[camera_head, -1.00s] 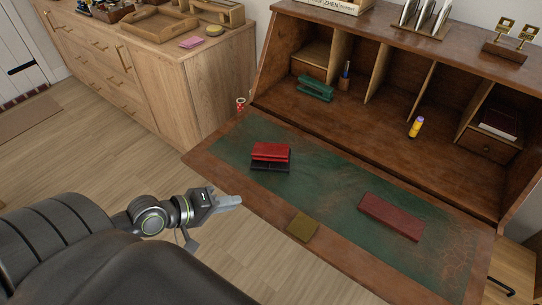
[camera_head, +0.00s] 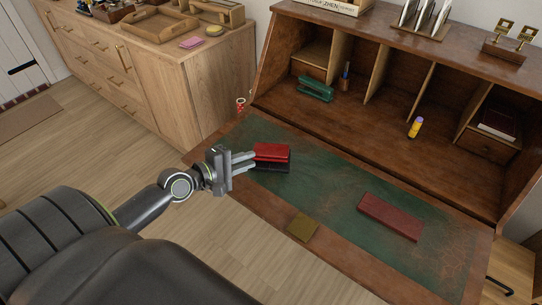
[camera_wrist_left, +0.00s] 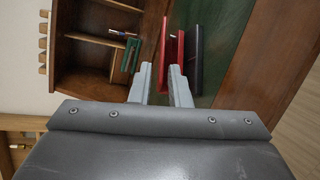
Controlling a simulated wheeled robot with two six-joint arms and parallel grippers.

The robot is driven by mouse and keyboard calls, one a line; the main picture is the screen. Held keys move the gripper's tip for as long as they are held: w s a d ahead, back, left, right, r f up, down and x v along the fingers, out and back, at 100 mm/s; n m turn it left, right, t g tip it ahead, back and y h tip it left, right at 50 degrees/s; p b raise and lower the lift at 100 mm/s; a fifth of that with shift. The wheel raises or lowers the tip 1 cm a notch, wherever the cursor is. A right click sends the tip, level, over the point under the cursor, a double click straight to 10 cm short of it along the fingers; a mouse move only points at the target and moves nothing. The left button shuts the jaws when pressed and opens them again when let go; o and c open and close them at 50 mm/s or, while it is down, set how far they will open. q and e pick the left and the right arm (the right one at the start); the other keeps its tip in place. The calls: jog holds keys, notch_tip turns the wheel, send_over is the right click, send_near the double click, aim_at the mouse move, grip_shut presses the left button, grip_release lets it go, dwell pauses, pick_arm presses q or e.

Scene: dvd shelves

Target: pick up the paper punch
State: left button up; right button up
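The paper punch (camera_head: 271,152), with a red top over a black base, sits on the green inlay at the left part of the desk's writing surface. My right gripper is not in view.
A dark red flat case (camera_head: 390,216) and an olive square pad (camera_head: 303,227) lie on the desk surface (camera_head: 455,258). A green desk tool (camera_head: 315,88), a pen cup (camera_head: 344,83) and a yellow-purple item (camera_head: 415,127) stand in the hutch. A wooden cabinet (camera_head: 222,90) stands left.

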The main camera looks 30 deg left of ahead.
aim_at(271, 153)
pick_arm(q)
jog(key=x, duration=0.9)
jog(key=shift+a+f, duration=0.1)
jog(key=shift+f, duration=0.1)
grip_shut()
jog(key=shift+r, duration=0.1)
